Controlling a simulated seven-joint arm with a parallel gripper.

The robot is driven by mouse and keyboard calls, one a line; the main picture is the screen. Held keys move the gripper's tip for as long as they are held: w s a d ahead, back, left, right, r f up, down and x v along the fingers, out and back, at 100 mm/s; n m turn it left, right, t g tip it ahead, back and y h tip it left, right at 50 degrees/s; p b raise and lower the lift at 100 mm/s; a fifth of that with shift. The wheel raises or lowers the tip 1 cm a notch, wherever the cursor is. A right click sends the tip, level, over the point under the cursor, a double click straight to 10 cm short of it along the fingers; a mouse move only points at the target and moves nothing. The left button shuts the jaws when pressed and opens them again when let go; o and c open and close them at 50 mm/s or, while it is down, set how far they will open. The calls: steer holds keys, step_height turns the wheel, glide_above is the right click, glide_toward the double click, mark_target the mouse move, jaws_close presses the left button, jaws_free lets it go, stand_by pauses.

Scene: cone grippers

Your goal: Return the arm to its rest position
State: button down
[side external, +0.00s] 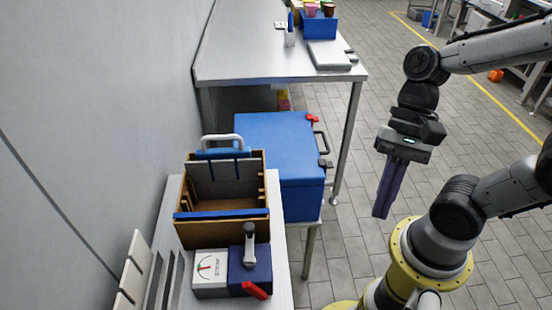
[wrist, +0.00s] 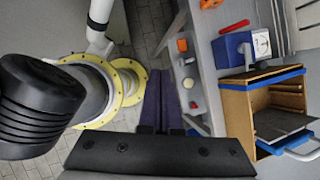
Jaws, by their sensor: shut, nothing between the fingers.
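My gripper (side external: 380,214) hangs pointing down in the side external view, over the open floor to the right of the tables. Its long dark purple fingers lie together, shut and empty. In the wrist view the gripper (wrist: 161,76) also shows with its fingers side by side and nothing between them. My arm is bent, with the forearm coming in from the upper right. The gripper is apart from every object in view.
A wooden box (side external: 221,205) with blue edges stands on the near table, beside a white dial box (side external: 211,268) and a dark blue block (side external: 249,268). A blue cooler (side external: 281,150) stands behind. A metal table (side external: 250,68) holds a blue bin (side external: 319,27). Floor around the gripper is clear.

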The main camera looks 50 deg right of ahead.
steer(key=w+d+r+n+t+h, duration=0.5)
steer(key=d+n+t, duration=0.2)
steer(key=n, duration=0.5)
steer(key=d, duration=0.2)
steer(key=shift+d+r+h, duration=0.2)
steer(key=shift+d+h, duration=0.1)
steer(key=shift+d, duration=0.05)
steer(key=shift+w, duration=0.1)
